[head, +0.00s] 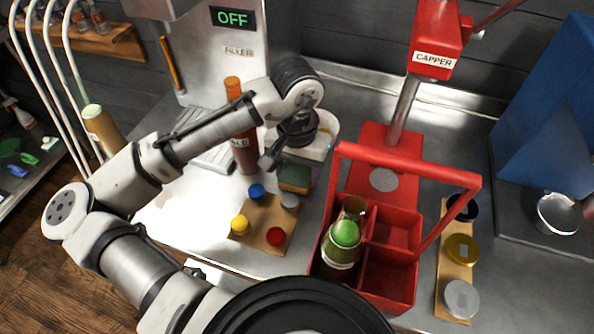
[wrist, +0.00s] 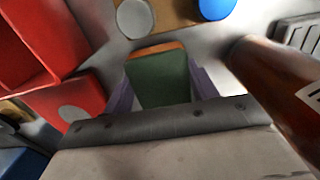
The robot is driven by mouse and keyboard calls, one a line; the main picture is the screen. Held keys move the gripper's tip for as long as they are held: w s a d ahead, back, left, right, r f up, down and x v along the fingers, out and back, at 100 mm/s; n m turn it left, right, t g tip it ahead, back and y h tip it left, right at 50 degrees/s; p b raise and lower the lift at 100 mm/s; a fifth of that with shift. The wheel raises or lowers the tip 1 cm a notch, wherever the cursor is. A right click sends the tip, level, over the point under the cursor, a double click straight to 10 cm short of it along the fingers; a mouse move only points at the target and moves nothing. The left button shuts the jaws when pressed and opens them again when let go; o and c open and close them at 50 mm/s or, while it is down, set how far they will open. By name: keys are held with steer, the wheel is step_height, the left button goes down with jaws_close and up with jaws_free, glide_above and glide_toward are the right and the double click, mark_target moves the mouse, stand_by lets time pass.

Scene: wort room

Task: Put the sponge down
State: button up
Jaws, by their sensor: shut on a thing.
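The sponge (head: 295,178) is a small block with a dark green face and an orange-brown side. In the wrist view the sponge (wrist: 160,80) sits between the two purple-grey fingers of my gripper (wrist: 163,92), which is shut on it. In the head view my gripper (head: 294,160) is over the steel counter, just behind the wooden board of caps and left of the red caddy. Whether the sponge's underside touches the counter is hard to tell. The gripper body hides part of the sponge in the wrist view.
A wooden board (head: 262,226) with coloured caps lies in front of the sponge. A brown bottle (head: 243,150) stands close to its left. A strip of lids (head: 449,285) lies farther right.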

mark_target(296, 172)
steer(key=shift+f, duration=0.6)
steer(key=shift+f, duration=0.2)
steer(key=o, duration=0.9)
steer(key=shift+o, duration=0.2)
step_height(296, 172, up, 12)
steer(key=shift+r+b, duration=0.25)
steer(key=shift+b, duration=0.1)
